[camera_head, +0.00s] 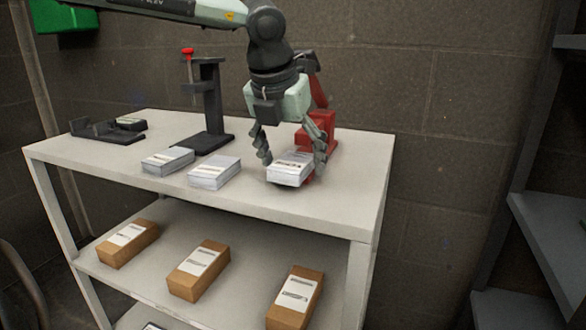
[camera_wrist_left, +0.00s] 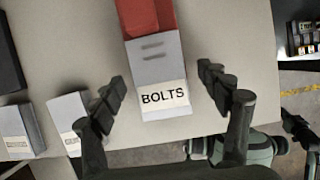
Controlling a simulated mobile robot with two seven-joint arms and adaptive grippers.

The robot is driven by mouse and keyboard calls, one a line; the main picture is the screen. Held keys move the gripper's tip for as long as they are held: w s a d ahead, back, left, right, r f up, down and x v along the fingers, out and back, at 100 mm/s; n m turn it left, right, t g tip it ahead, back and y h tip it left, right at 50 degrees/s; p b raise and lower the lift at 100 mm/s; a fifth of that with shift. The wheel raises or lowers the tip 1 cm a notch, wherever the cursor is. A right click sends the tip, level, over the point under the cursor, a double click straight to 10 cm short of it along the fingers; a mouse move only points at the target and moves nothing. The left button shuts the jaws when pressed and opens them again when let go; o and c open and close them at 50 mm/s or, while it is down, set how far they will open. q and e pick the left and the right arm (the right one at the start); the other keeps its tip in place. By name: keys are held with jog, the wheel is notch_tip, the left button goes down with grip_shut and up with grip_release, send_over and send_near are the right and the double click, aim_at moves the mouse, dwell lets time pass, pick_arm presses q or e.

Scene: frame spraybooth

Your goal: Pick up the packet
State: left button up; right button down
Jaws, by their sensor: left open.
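The packet in my left gripper's reach is a pale grey block with a white label (camera_head: 290,168) on the table top near its right end. In the left wrist view the packet (camera_wrist_left: 157,65) shows the word "BOLTS". My left gripper (camera_head: 292,160) is open above it, with one finger on each side. In the left wrist view the fingers (camera_wrist_left: 162,80) show a gap to the packet on both sides. Two similar packets, one in the middle (camera_head: 214,173) and one at left (camera_head: 167,161), lie on the same top. Part of my other arm seems to show at the lower right of the wrist view.
A red device (camera_head: 318,127) stands right behind the packet. A dark upright stand (camera_head: 208,100) with a red tip and a low dark holder (camera_head: 105,131) are farther left. Brown boxes (camera_head: 198,271) lie on the shelf below. The table top (camera_head: 345,190) is bare at right.

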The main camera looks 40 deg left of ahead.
pick_arm(q)
jog(key=c, duration=1.4)
jog(key=shift+o, duration=0.2)
